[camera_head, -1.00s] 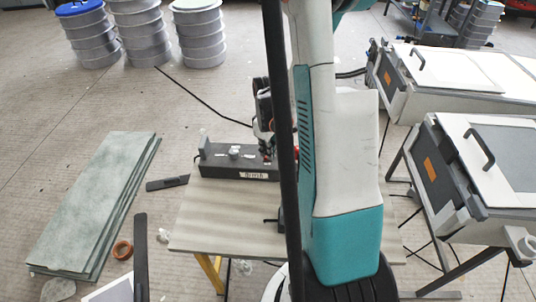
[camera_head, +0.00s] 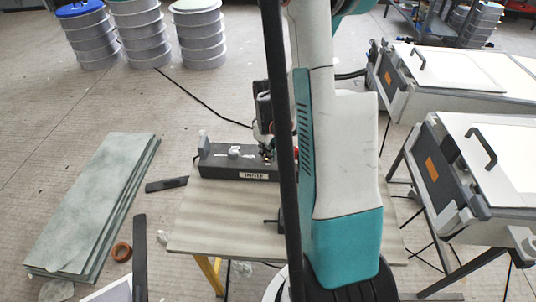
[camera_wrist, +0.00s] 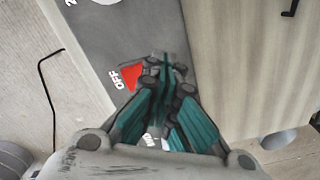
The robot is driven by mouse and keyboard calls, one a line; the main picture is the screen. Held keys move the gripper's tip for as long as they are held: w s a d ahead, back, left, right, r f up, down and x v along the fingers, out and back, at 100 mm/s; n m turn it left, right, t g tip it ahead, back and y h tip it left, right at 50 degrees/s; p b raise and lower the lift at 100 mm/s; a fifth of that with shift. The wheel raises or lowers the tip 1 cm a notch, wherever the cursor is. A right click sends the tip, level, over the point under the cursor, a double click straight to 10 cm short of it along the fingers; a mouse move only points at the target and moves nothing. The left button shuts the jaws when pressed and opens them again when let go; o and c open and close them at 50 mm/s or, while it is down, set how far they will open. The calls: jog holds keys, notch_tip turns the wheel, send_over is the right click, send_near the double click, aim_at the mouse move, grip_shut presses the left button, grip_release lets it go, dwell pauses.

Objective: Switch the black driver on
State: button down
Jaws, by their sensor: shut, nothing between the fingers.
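The black driver (camera_head: 215,163) is a long dark box with a white label on its front, lying at the back edge of a small table. It also shows in the wrist view (camera_wrist: 98,42), with a red triangle and the word OFF on its top. My gripper (camera_head: 268,152) is over the right part of the box's top. In the wrist view my gripper (camera_wrist: 166,68) has its teal fingers together and empty, with the tips just beside the red triangle. A dark part shows around the tips; the fingers hide much of it, and I cannot tell whether they touch it.
The table (camera_head: 225,225) has bare room in front of the box. A stack of greenish boards (camera_head: 95,200) lies on the floor at left. Grey cases (camera_head: 480,190) on stands are at right. A black cable runs across the floor behind the box.

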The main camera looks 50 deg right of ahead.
jog(key=shift+r, duration=0.15)
jog(key=shift+r+p, duration=2.3)
jog(key=shift+r, duration=1.1)
